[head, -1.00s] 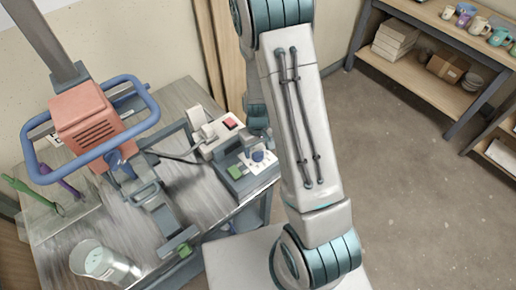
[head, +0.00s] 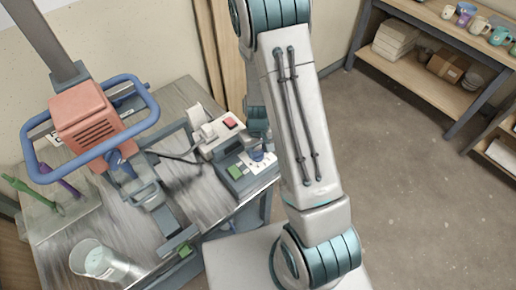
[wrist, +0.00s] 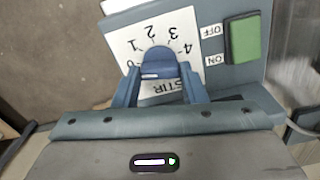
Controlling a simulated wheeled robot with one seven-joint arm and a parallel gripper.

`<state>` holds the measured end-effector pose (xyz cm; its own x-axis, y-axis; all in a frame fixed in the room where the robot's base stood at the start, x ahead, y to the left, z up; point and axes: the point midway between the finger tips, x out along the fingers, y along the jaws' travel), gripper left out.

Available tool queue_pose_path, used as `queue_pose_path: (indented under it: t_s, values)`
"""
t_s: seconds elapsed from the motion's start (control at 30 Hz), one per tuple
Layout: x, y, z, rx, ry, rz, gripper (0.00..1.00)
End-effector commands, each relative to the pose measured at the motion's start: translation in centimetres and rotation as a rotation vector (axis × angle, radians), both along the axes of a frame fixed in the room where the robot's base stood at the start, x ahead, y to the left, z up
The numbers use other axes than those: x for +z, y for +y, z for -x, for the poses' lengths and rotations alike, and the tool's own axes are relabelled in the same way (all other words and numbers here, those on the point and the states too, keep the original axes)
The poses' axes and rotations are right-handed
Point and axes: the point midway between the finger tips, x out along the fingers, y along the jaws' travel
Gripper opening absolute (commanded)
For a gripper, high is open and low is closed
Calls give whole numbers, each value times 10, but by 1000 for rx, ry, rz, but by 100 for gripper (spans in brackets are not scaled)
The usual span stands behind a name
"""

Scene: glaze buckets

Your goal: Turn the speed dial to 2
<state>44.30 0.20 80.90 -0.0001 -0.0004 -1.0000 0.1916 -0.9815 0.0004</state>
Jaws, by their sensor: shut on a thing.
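The speed dial (wrist: 158,62) is a blue knob on a white plate (wrist: 128,45) with the numbers 1 to 4 and the word STIR, seen upside down in the wrist view. My gripper (wrist: 161,86) has one finger on each side of the knob and is shut on it. A pale mark shows on the knob's near side; I cannot tell for sure which number the dial points to. In the head view the dial (head: 257,155) sits on the grey control box (head: 232,184), with my wrist close above it.
A green ON/OFF switch (wrist: 243,40) is beside the dial plate. A box with a red switch (head: 229,122) stands behind.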

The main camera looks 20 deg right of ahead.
Motion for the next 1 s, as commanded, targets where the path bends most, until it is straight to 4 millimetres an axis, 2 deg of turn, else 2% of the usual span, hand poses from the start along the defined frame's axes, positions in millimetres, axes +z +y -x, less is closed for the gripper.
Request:
queue_pose_path:
  t_s: [0.27, 1.0]
  values:
    - [-1, 0, 0, -159, 0, 0, 15]
    - [1, 0, 0, -856, 0, 0, 15]
